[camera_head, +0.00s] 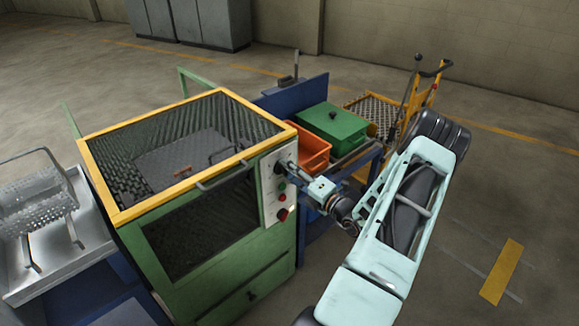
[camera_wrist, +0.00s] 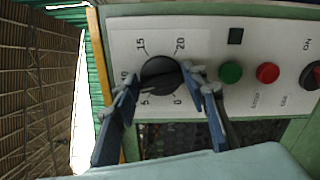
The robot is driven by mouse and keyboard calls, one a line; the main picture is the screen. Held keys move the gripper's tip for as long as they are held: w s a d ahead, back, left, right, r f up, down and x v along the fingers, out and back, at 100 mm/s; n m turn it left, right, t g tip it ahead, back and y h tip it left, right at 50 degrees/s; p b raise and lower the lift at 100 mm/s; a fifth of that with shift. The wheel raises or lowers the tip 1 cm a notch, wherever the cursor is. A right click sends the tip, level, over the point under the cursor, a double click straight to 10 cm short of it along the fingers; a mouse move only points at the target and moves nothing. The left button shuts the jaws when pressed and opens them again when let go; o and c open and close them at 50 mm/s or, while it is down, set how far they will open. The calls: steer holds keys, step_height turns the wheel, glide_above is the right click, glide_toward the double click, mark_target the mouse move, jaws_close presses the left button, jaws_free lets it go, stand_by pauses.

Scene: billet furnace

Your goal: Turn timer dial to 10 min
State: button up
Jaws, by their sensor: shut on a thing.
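The timer dial (camera_wrist: 160,74) is a black round knob on the white control panel (camera_wrist: 215,40), with 0, 5, 10, 15 and 20 marked around it. My gripper (camera_wrist: 159,78) has one finger on each side of the dial and is shut on it. In the wrist view the 10 is partly covered by the left finger. I cannot make out clearly which mark the dial points to. In the head view my gripper (camera_head: 291,171) reaches the upper part of the panel (camera_head: 267,199), and the dial is mostly hidden there.
A green button (camera_wrist: 230,72), a red button (camera_wrist: 267,73) and a red-and-black ON switch (camera_wrist: 312,76) sit beside the dial. The panel is on a green, yellow-framed mesh machine (camera_head: 215,290). An orange bin (camera_head: 312,150) and green box (camera_head: 333,125) stand behind my arm.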

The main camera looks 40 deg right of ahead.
steer(key=shift+m+p, duration=0.6)
steer(key=shift+m, duration=0.7)
steer(key=shift+f, duration=0.1)
steer(key=o, duration=1.2)
steer(key=shift+c, duration=0.2)
steer(key=s, duration=1.2)
steer(key=shift+d, duration=0.45)
